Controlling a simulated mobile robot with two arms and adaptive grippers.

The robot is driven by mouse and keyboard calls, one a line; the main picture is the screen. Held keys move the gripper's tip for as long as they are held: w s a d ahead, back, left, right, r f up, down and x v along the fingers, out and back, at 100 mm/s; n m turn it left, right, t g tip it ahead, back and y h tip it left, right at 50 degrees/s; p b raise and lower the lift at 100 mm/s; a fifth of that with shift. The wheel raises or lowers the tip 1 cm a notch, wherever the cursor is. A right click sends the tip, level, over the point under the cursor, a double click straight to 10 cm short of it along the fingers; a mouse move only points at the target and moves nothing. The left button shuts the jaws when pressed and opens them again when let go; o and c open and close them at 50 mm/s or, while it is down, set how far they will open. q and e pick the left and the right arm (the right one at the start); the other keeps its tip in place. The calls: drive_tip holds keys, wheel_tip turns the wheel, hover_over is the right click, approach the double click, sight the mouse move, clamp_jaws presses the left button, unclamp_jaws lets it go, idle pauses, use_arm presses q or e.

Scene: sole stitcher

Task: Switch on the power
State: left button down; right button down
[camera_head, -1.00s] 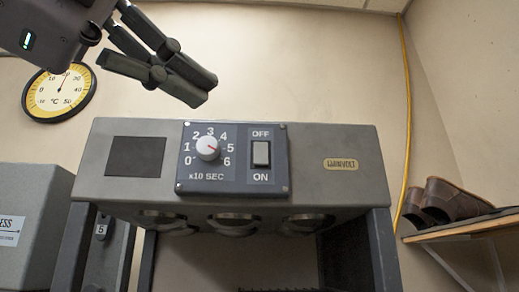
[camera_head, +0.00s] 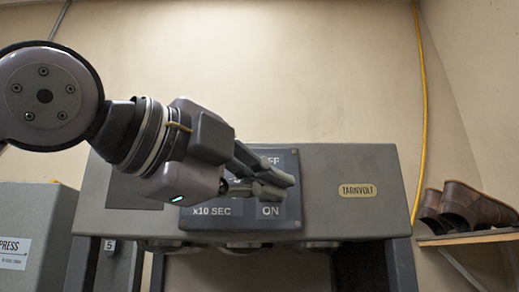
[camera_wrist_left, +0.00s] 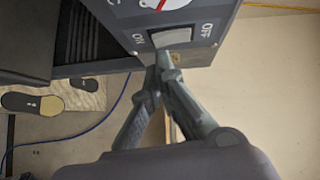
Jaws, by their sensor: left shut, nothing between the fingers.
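The grey machine box (camera_head: 330,165) carries a dark control panel (camera_head: 290,225) marked OFF at the top and ON at the bottom. My left gripper (camera_head: 280,187) comes in from the left, its fingers shut and empty in front of the panel. It covers the power switch and the dial in the head view. In the left wrist view the pale rocker switch (camera_wrist_left: 172,37) shows between the ON and OFF marks. The left fingertips (camera_wrist_left: 164,68) are right by it; I cannot tell whether they touch it. The rocker's position is unclear. My right gripper is not in view.
A yellow cable (camera_head: 423,120) hangs on the wall at the right. Brown shoes (camera_head: 470,207) stand on a wooden shelf (camera_head: 470,238) there. A grey cabinet (camera_head: 35,220) stands at the left. The wall above the machine is clear.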

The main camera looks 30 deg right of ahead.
use_arm(q)
drive_tip(key=shift+w, duration=0.2)
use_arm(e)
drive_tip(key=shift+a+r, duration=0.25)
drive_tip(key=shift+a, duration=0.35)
use_arm(q)
drive_tip(key=shift+d, duration=0.1)
drive_tip(key=b, duration=0.3)
drive_tip(key=shift+w+d+f+m+h, duration=0.15)
drive_tip(key=shift+w+f+m+h, duration=0.15)
drive_tip(key=shift+w+h, duration=0.1)
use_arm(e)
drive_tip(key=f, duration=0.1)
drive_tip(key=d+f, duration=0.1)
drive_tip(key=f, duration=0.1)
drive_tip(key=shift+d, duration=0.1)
use_arm(q)
drive_tip(key=v, duration=1.1)
drive_tip(key=shift+s+a, duration=0.25)
drive_tip(key=shift+a, duration=0.15)
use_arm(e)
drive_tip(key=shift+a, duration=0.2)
